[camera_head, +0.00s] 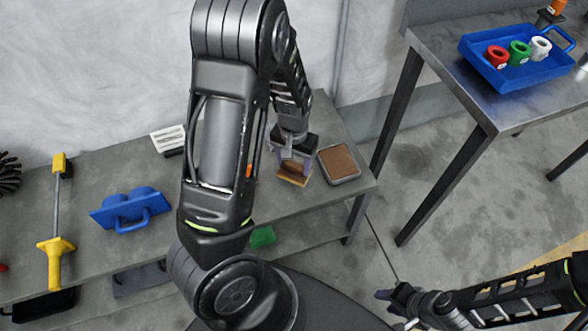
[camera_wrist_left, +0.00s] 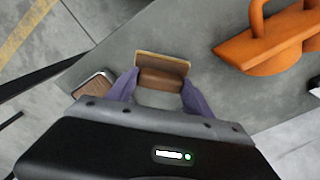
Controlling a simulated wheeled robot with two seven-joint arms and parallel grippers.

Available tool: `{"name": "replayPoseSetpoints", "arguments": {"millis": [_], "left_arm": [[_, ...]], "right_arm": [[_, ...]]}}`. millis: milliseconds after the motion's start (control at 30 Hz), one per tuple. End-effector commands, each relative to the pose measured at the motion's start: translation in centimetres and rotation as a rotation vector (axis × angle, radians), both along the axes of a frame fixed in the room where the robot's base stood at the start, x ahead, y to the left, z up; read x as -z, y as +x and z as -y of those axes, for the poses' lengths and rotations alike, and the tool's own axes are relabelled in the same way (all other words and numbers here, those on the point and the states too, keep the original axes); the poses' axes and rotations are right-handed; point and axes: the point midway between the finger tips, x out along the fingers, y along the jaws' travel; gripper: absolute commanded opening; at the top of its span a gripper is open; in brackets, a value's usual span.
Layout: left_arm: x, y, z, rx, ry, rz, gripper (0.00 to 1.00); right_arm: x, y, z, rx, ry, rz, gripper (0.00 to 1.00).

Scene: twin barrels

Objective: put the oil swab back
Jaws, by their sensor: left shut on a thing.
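My left gripper (camera_head: 293,172) is shut on a brown block with a tan plate along one edge, which looks like the oil swab (camera_head: 293,180). The swab also shows between the purple fingers in the left wrist view (camera_wrist_left: 162,72). It is over the right end of the grey bench; I cannot tell whether it touches the top. A shallow metal tray with a brown pad (camera_head: 340,163) lies just right of it, apart from the swab. My right gripper (camera_head: 393,307) is over the floor at lower right, its dark fingers apart and empty.
A blue twin-barrel piece with a handle (camera_head: 130,210) and a yellow-handled rod (camera_head: 55,225) lie on the bench (camera_head: 95,160). An orange handled piece (camera_wrist_left: 270,45) is mostly hidden by my arm in the head view. A blue tray (camera_head: 515,75) holds coloured rings on another table.

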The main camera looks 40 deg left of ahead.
Motion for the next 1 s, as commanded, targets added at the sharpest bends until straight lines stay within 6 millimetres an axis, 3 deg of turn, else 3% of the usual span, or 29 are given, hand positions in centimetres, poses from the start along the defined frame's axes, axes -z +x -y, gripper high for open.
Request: {"name": "replayPoseSetpoints", "arguments": {"millis": [233, 300, 500, 533, 767, 1000], "left_arm": [[3.3, -0.1, -0.1, -0.001, 0.0, -0.003, 0.27], [3.7, -0.1, 0.0, -0.001, 0.0, -0.002, 0.22], [3.6, -0.1, 0.0, 0.0, 0.0, -0.001, 0.21], [3.6, -0.1, 0.0, 0.0, 0.0, -0.002, 0.62], [3.6, -0.1, 0.0, 0.0, 0.0, -0.001, 0.81], [3.6, 0.0, 0.0, 0.0, 0.0, -0.001, 0.81]], "right_arm": [[0.8, 0.0, 0.0, 0.0, 0.0, 0.0, 0.36], [0.8, 0.0, 0.0, 0.0, 0.0, 0.0, 0.36], [0.8, 0.0, 0.0, 0.0, 0.0, 0.0, 0.36], [0.8, 0.0, 0.0, 0.0, 0.0, 0.0, 0.36], [0.8, 0.0, 0.0, 0.0, 0.0, 0.0, 0.36], [0.8, 0.0, 0.0, 0.0, 0.0, 0.0, 0.36]]}}
